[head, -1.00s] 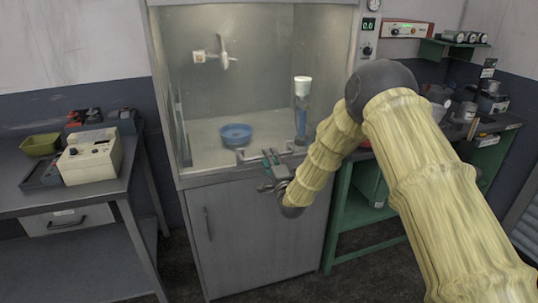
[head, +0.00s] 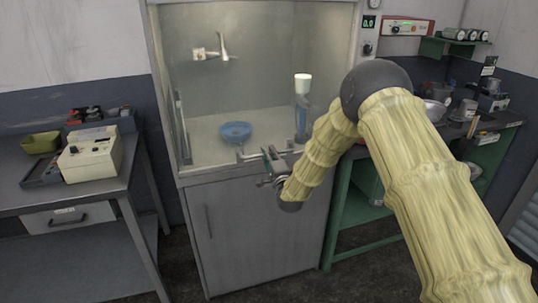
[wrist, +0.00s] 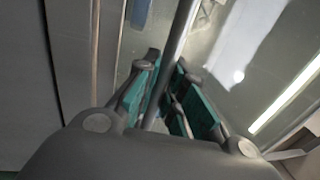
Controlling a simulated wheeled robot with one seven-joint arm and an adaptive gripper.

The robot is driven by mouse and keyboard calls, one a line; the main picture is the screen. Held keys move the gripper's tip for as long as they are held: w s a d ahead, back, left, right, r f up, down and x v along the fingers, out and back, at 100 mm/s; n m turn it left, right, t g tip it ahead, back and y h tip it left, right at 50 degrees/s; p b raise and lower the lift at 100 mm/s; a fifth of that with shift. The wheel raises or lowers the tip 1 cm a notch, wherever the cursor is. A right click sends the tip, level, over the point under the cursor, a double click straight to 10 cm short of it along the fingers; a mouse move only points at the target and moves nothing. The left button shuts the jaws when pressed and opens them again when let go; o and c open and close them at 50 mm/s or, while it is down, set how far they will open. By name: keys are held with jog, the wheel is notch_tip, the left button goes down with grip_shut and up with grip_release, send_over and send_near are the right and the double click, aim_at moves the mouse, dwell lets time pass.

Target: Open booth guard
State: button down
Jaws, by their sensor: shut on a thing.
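The booth guard (head: 280,100) is a clear pane across the front of the grey booth. It looks lowered, with its lower edge near the booth's front sill. A metal bar handle (head: 248,156) runs along its bottom. My gripper (head: 269,157) is at this handle, reaching from the right. In the wrist view the handle (wrist: 181,38) passes between the green pads of my gripper (wrist: 171,88), which is shut on it. The gripper hides the middle of the handle in the head view.
Behind the pane are a blue bowl (head: 235,131), a white-topped bottle (head: 302,105) and a wall fan (head: 212,50). A bench with a beige device (head: 92,153) stands left. A green cluttered bench (head: 490,150) stands right. A closed cabinet (head: 260,240) is below the booth.

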aim_at(265, 32)
notch_tip(265, 32, up, 41)
jog(key=shift+f+p, duration=0.1)
jog(key=shift+p, duration=0.65)
jog(key=c, duration=1.5)
grip_release()
jog(key=v, duration=1.2)
